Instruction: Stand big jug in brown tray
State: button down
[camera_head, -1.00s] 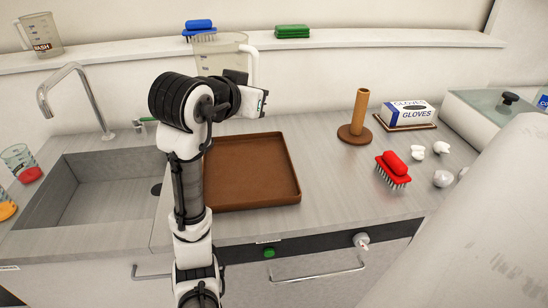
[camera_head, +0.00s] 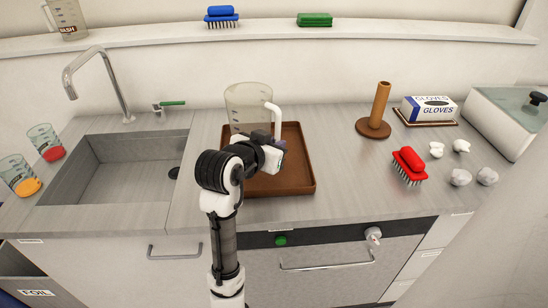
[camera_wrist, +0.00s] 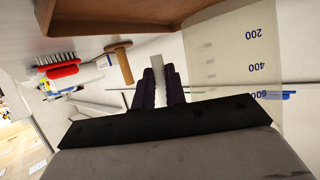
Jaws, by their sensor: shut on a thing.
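The big jug (camera_head: 243,104) is clear, with a white handle (camera_head: 276,118). It stands roughly upright at the back left part of the brown tray (camera_head: 298,182) in the head view. My gripper (camera_head: 274,140) is shut on the handle, in front of the jug. In the wrist view, the dark fingers of my gripper (camera_wrist: 161,86) close around the white handle (camera_wrist: 157,68). The jug wall with blue volume marks (camera_wrist: 228,55) is beside them, and the tray (camera_wrist: 100,14) lies at the jug's base end. My arm hides the jug's base in the head view; I cannot tell whether it touches the tray.
The sink (camera_head: 120,170) is left of the tray. A wooden post on a round base (camera_head: 373,127), a red brush (camera_head: 409,166), a glove box (camera_head: 430,108) and crumpled white pieces (camera_head: 460,177) are to the right. The shelf (camera_head: 270,30) runs above the counter.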

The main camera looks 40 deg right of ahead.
jog(key=shift+f, duration=2.2)
jog(key=shift+f, duration=0.2)
jog(key=c, duration=1.5)
grip_release()
jog(key=shift+o, duration=0.2)
jog(key=shift+r, duration=0.2)
